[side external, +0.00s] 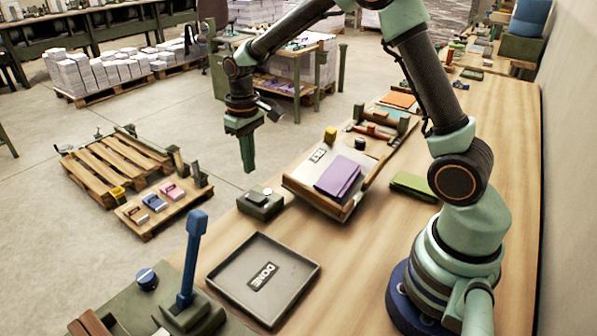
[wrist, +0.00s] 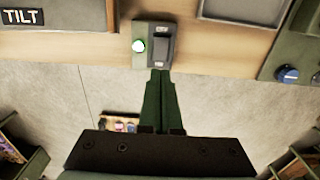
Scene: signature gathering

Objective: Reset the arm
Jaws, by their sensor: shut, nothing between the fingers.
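My gripper (side external: 248,166) hangs from my arm at the upper middle of the side view, pointing down, past the table's far edge. Its green fingers are shut together and empty. In the wrist view the gripper (wrist: 160,75) points toward a small green switch box (wrist: 152,45) with a lit button and a dark rocker. That box (side external: 260,203) stands on the table edge in the side view, below the fingertips and apart from them.
A tilted tray (side external: 300,183) holds a purple folded item (side external: 339,177). An empty tray marked DONE (side external: 220,270) lies nearer. A blue-handled lever (side external: 190,260) stands at the front left. A green folded item (side external: 414,186) lies near my base. Pallets (side external: 110,165) are on the floor.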

